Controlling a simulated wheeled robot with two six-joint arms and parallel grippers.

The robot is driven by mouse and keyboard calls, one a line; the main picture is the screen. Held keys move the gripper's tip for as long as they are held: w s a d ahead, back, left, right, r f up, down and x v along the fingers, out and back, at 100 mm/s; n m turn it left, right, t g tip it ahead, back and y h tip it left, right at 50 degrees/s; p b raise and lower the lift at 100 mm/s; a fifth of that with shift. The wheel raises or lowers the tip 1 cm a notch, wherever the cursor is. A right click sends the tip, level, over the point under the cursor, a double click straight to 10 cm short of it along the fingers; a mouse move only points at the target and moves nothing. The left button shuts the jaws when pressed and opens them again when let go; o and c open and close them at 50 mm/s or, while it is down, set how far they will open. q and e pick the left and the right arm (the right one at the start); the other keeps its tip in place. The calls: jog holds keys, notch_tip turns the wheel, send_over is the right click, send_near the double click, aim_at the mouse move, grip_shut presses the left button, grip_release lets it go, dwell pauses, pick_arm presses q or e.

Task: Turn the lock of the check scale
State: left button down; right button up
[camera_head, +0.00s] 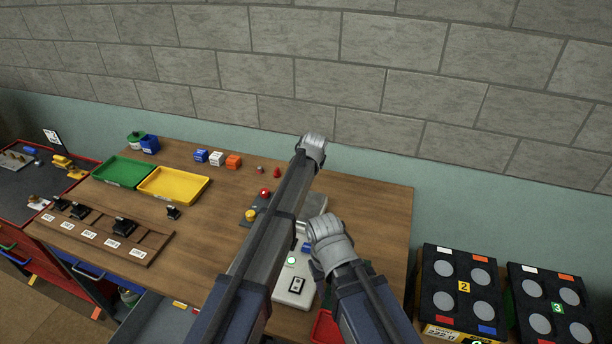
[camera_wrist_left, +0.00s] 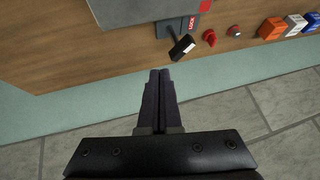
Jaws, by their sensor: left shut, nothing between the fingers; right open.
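The check scale (camera_head: 296,287) is a pale box with a green light and a grey plate, partly hidden by my arms. Its lock lever (camera_wrist_left: 182,47) has a black handle on a grey mount beside a red LOCK label (camera_wrist_left: 192,23), at the plate's edge in the left wrist view. My left gripper (camera_wrist_left: 160,74) is shut and empty, its tips close to the black handle but apart from it. In the head view my left arm reaches over the scale and its fingers are hidden. My right gripper (camera_head: 326,244) is open over the scale, its fingers hardly visible.
Red pieces (camera_wrist_left: 209,38) stand beside the lever, with orange, white and blue blocks (camera_wrist_left: 270,27) farther right. Green (camera_head: 124,171) and yellow (camera_head: 173,184) trays lie at left. A grey wall stands behind the table. Numbered black units (camera_head: 464,287) are at right.

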aim_at(329, 312)
pick_arm(q)
jog(key=s+m, duration=0.1)
jog(key=m, duration=0.1)
jog(key=s+m, duration=0.1)
jog(key=m, duration=0.1)
jog(key=s+m+h, duration=0.1)
jog(key=m, duration=0.1)
jog(key=shift+m, duration=0.3)
pick_arm(e)
jog(key=shift+f, duration=0.25)
pick_arm(q)
jog(key=shift+w+f+b, duration=0.1)
jog(key=shift+b, duration=0.25)
pick_arm(e)
jog(key=shift+f, duration=0.1)
